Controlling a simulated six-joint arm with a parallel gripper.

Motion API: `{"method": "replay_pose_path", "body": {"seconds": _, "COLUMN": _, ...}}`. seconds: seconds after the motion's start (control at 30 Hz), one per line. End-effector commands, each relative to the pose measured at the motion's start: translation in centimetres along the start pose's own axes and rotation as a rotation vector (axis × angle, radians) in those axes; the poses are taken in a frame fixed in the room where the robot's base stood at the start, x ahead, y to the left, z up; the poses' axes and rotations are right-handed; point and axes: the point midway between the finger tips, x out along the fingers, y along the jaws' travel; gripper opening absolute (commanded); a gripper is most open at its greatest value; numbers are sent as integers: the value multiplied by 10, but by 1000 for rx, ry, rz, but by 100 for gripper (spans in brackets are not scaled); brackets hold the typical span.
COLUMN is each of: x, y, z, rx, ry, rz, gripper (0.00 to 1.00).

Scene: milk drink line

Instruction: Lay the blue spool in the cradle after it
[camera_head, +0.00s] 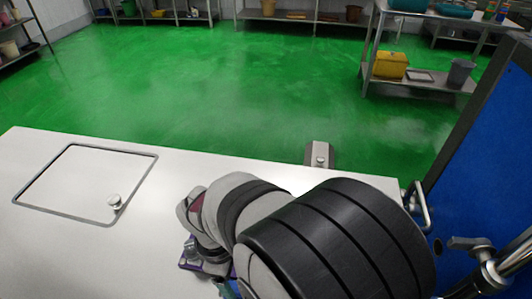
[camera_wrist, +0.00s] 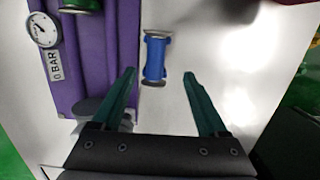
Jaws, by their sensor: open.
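Nothing is held. I cannot make out a cradle for sure. In the head view my arm hides the spool and most of the fixture; only a purple edge (camera_head: 190,266) shows.
A round gauge (camera_wrist: 43,30) and a "0 BAR" label (camera_wrist: 56,66) sit at the purple fixture's left. The white worktop (camera_head: 60,240) has a square hatch (camera_head: 80,182) with a knob and is clear there. A blue panel (camera_head: 490,160) with a handle stands at right.

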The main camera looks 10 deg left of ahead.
Motion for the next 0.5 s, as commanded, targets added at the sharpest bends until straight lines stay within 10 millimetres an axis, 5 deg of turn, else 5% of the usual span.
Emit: {"method": "replay_pose_path", "body": {"seconds": 0.5, "x": 85, "y": 7, "z": -4, "rx": 1, "ry": -2, "rz": 2, "gripper": 76}}
